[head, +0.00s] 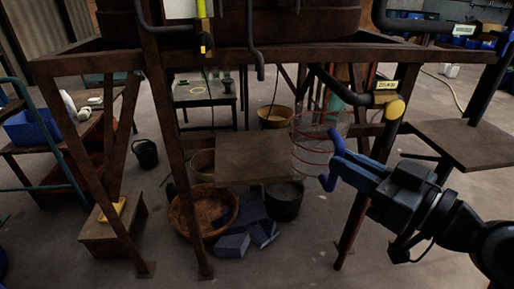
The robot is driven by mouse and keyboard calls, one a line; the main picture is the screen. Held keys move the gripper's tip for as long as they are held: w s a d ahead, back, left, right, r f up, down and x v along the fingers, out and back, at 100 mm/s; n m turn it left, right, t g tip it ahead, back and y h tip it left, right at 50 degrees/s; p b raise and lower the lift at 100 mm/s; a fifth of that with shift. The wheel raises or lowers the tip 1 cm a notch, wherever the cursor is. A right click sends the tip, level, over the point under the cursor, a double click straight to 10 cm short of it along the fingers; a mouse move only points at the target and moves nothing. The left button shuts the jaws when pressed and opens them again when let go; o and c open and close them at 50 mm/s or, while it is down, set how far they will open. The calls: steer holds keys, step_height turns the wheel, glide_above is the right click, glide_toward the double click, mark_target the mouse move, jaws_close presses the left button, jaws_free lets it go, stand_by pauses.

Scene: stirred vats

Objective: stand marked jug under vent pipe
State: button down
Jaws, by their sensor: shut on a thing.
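A clear jug with red rings (311,146) is at the right edge of a brown board (245,157) beneath the vat. My gripper (331,160), with blue fingers, reaches in from the right and is shut on the jug's right side. The jug looks upright and empty; whether its base touches anything is not clear. A dark pipe with an open lower end (257,66) hangs from the vat, above the board and up and left of the jug. I cannot read a label on it, so I cannot tell if it is the vent pipe.
The rusty frame (190,170) has legs on both sides of the board. A labelled pipe with a yellow end (394,108) is above my gripper. A brown table (465,145) is right.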

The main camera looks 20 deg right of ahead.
steer(key=f+p+x, duration=0.1)
steer(key=x, duration=0.7)
steer(key=f+p+x, duration=0.1)
steer(key=f+x, duration=0.1)
steer(key=x, duration=0.6)
steer(key=shift+w+f, duration=0.25)
steer(key=shift+f, duration=0.05)
steer(key=shift+f, duration=0.15)
steer(key=c, duration=1.1)
jaws_free()
